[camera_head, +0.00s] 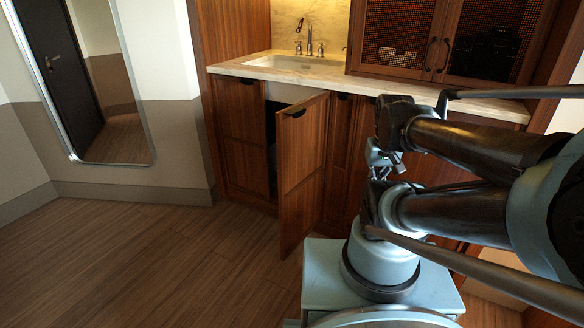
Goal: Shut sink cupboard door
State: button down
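The dark cupboard opening (271,150) shows to the left of the door. My arm reaches in from the right. What seems to be my gripper (380,160) is to the right of the open door, apart from it in the picture. It is small and partly mixed in with my arm links, so its fingers are not clear. I see nothing held in it.
A pale stone countertop (400,86) runs above the cabinets. A closed wooden panel (238,130) is left of the opening. An upper cabinet with mesh doors (400,40) stands on the counter. A tall mirror (110,145) leans at left. The wooden floor (150,260) at left is clear.

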aim_at(302, 128)
jog(key=k, duration=2.35)
jog(key=u, duration=0.35)
jog(key=i, duration=1.65)
jog(key=u, duration=0.05)
